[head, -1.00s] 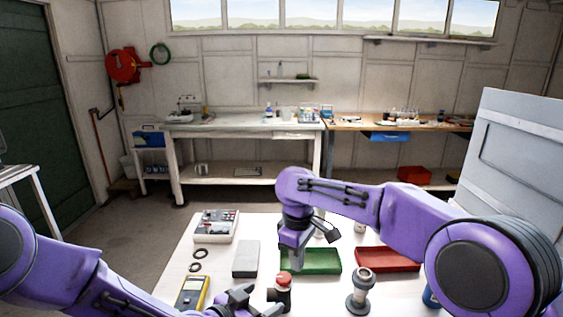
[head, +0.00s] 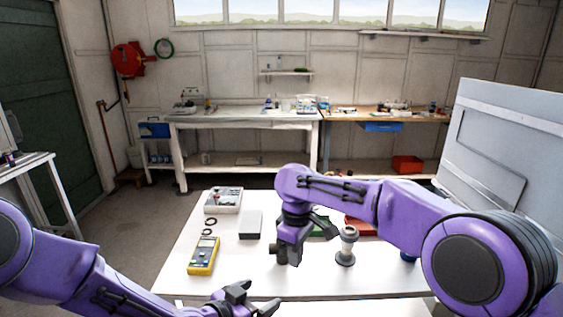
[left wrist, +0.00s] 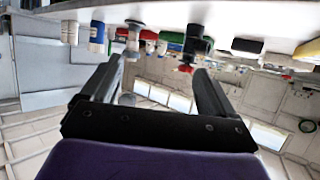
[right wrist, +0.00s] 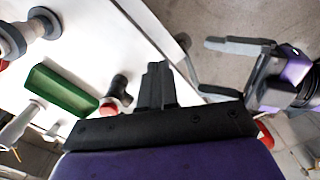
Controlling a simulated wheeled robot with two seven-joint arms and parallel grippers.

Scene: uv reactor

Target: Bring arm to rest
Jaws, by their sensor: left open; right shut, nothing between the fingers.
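My left gripper (head: 257,297) is open and empty near the front edge of the white table (head: 330,285) in the head view. It also shows open in the right wrist view (right wrist: 206,66). In the left wrist view its two fingers (left wrist: 159,65) stand apart with nothing between them. My right gripper (head: 289,255) points down over the table's middle in the head view. Its fingers (right wrist: 158,72) are together and empty in the right wrist view. A dark fitting with a red top (right wrist: 110,106) is beside them in that view, apart from the fingers as far as I can tell.
A grey panel (head: 500,150) stands at right.

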